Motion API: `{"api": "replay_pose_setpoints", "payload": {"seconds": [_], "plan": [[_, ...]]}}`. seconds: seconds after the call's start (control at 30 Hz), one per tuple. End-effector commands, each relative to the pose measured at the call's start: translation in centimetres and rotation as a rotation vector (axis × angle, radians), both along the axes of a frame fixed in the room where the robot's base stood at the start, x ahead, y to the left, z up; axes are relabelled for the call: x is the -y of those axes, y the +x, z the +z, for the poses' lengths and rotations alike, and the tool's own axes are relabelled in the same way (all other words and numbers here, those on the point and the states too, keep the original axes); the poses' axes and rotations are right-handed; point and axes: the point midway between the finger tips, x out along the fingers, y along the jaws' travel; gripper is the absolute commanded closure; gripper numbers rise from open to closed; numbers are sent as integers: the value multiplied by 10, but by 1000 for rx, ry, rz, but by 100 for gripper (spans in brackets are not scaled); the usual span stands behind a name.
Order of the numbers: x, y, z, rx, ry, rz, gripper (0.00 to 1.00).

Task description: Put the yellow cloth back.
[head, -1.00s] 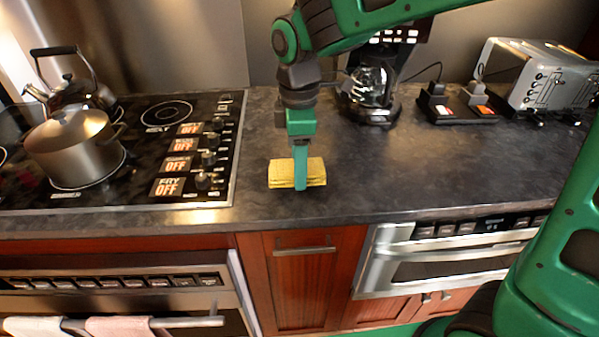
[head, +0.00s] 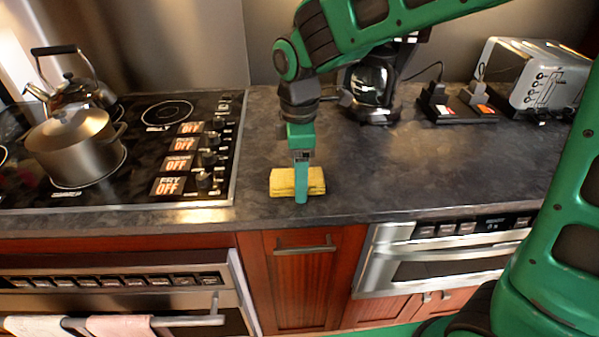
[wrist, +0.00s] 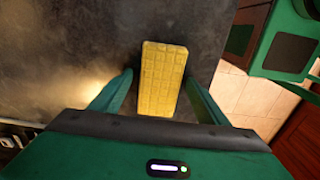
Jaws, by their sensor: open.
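The yellow cloth (head: 282,182) lies folded on the dark countertop, right of the stove and close to the counter's front edge. It also shows in the wrist view (wrist: 163,75) as a yellow block with a grid pattern. My gripper (head: 301,190) points down at the cloth, and its near finger covers part of it in the head view. In the wrist view my gripper (wrist: 160,95) is open, with one finger on each side of the cloth's near end and gaps visible between. I cannot tell whether the fingers touch the counter.
A stove (head: 150,150) with a steel pot (head: 75,145) and a kettle (head: 72,92) stands at left. A coffee maker (head: 372,85), a socket block (head: 458,108) and a toaster (head: 535,80) stand at the back right. The counter right of the cloth is clear.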

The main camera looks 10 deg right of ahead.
Motion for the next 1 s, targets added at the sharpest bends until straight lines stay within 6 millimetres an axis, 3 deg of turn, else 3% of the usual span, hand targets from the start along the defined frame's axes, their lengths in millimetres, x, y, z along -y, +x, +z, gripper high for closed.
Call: {"api": "replay_pose_setpoints", "payload": {"seconds": [0.17, 0.6, 0.8, 1.0], "plan": [[0, 1, 16, 3, 2, 0, 31], [0, 1, 98, 3, 2, -1, 31], [0, 1, 117, 2, 1, -1, 31], [1, 0, 122, 0, 0, -1, 31]]}}
